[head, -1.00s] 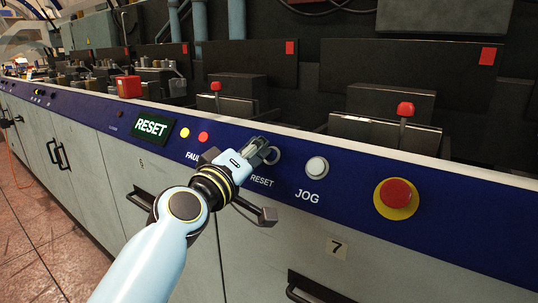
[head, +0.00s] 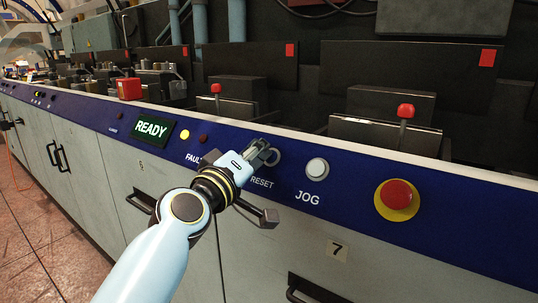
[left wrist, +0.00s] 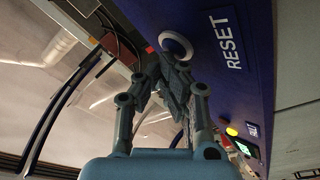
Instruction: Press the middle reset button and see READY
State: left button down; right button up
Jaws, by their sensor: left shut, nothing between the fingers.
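The display (head: 150,130) on the blue panel reads READY in pale letters on dark green. The reset button (head: 274,157), with a pale ring, sits above the word RESET and is partly hidden by my left gripper (head: 266,150). The gripper is shut and empty, with its fingertips at the button; I cannot tell whether they touch it. In the left wrist view the button's pale ring (left wrist: 177,45) shows just beyond the closed fingertips (left wrist: 172,65). My right gripper is not in view.
Right of the reset button are a white JOG button (head: 317,167) and a red emergency knob (head: 397,195) on a yellow base. A yellow lamp (head: 185,134) is lit and a dark red lamp (head: 203,139) is unlit. Red-knobbed levers (head: 406,111) stand behind the panel's white edge.

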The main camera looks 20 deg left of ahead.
pick_arm(q)
jog(key=shift+s+a+r+p, duration=0.2)
jog(key=shift+s+r+p, duration=0.2)
jog(key=shift+s+r, duration=0.15)
jog(key=shift+f, duration=0.1)
jog(key=s+r+p, duration=0.1)
jog(key=s, duration=0.1)
jog(key=s+a+r+p, duration=0.1)
jog(key=r+p, duration=0.1)
jog(key=shift+s+a+r, duration=0.15)
jog(key=shift+s+a, duration=0.05)
jog(key=shift+s, duration=0.15)
dwell(0.4)
